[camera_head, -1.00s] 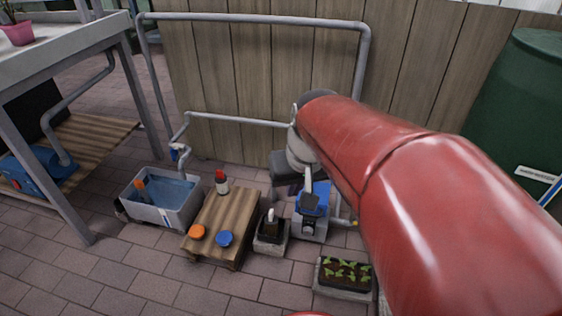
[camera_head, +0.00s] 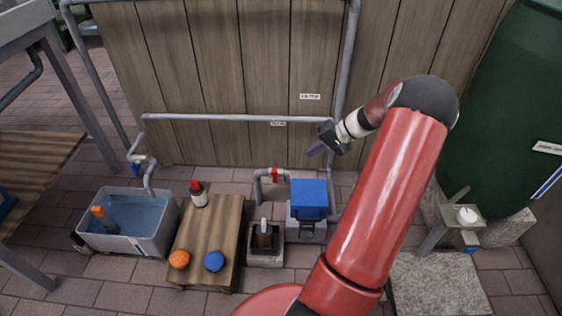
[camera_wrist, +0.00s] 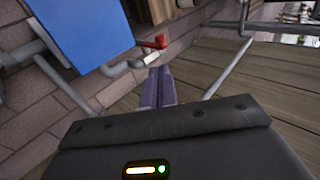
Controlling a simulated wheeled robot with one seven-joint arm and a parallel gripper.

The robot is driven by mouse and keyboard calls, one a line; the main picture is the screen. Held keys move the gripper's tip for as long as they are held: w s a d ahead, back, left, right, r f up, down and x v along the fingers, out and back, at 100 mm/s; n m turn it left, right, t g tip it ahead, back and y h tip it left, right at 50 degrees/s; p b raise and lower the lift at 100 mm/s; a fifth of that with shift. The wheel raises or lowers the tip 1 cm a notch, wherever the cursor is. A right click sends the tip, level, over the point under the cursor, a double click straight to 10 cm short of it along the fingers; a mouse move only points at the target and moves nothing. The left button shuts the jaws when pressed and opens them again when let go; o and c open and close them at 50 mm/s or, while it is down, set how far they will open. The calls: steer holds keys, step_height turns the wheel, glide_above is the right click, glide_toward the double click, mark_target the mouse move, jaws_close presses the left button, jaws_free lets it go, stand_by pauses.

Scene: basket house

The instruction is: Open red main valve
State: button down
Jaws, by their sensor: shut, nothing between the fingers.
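The red valve (camera_head: 277,175) sits on a short grey pipe left of the blue-topped box, low in front of the wooden fence. In the wrist view the red valve handle (camera_wrist: 152,42) shows just beyond my fingertips, slightly left of them. My gripper (camera_head: 316,149) is above and to the right of the valve, apart from it, pointing left and down. Its purple fingers (camera_wrist: 158,82) are shut together with nothing between them.
The blue-topped box (camera_head: 308,198) stands below my gripper. A grey pipe (camera_head: 220,118) runs along the fence (camera_head: 215,70). A wooden pallet table (camera_head: 215,225) and a water tub (camera_head: 160,232) are left. A green barrel (camera_head: 510,130) stands right.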

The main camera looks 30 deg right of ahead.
mark_target(276, 172)
steer(key=b+x, duration=0.1)
steer(key=x, duration=1.2)
steer(key=shift+w+a+f, duration=0.2)
steer(key=shift+a+f, duration=0.05)
steer(key=shift+r, duration=0.1)
